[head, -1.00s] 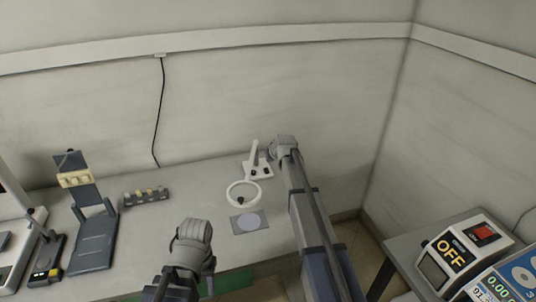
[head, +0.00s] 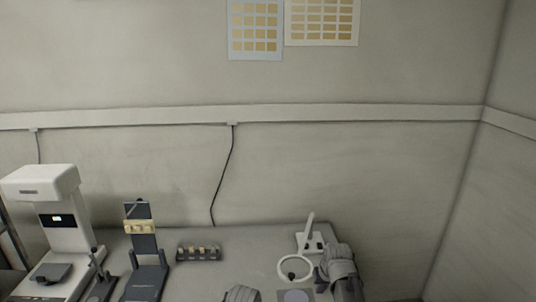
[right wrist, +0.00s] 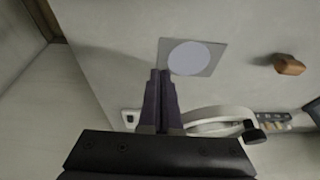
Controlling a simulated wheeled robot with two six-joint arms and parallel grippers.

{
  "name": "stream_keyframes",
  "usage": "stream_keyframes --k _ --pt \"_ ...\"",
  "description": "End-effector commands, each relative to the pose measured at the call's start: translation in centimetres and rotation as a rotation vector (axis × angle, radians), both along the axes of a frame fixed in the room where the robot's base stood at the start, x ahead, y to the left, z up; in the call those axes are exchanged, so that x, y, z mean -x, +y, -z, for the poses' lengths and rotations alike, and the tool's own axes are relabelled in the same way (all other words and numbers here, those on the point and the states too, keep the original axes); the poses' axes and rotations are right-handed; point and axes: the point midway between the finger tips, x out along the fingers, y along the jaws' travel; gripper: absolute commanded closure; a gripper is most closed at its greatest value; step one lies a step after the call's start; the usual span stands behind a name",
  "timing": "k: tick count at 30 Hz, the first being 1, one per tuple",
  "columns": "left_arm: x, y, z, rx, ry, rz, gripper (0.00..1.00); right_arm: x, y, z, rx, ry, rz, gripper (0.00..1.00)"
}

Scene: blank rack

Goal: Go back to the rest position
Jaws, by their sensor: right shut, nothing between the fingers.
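My right gripper (right wrist: 160,76) shows in the right wrist view with its two dark fingers together and nothing between them. It is above the bench, beside a square plate with a pale disc (right wrist: 190,57). In the head view the grey end of my right arm is at the lower right, beside the white ring stand; its fingers cannot be made out there. Only a grey tip of my left arm shows at the bottom edge of the head view, and my left gripper is out of sight.
The bench (head: 205,276) holds a white ring stand (head: 282,265), a small rack with pale pieces (head: 199,253), a dark upright stand (head: 145,275) and a white instrument (head: 62,230). In the right wrist view, a brown piece (right wrist: 289,64) lies on the bench. Charts (head: 255,30) hang on the wall.

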Motion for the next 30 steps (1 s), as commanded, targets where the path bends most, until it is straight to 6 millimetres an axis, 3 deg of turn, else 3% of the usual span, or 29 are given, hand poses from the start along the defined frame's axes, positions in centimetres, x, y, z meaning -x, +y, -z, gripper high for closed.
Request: stream_keyframes --k 1,6,8,9,12,18,23,30 --pt "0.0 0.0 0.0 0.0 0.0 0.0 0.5 4.1 0.8 0.4 0.004 0.053 0.001 1.0" --pt "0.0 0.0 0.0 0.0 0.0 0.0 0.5 13.5 2.0 1.1 0.029 0.224 0.02 1.0" --pt "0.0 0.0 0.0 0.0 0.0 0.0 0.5 16.4 2.4 1.2 0.042 0.278 0.025 1.0" --pt "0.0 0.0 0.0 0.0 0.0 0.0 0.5 15.7 4.2 1.2 0.058 0.284 -0.023 1.0" --pt "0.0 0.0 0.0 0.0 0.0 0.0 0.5 16.8 7.2 1.2 0.097 0.31 -0.105 1.0" --pt "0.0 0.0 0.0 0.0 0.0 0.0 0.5 19.4 11.5 1.2 0.164 0.35 -0.232 1.0" --pt "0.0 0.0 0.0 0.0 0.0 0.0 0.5 20.4 12.9 1.1 0.192 0.362 -0.278 1.0" --pt "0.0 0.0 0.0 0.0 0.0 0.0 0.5 20.5 13.1 1.1 0.197 0.365 -0.284 1.0"
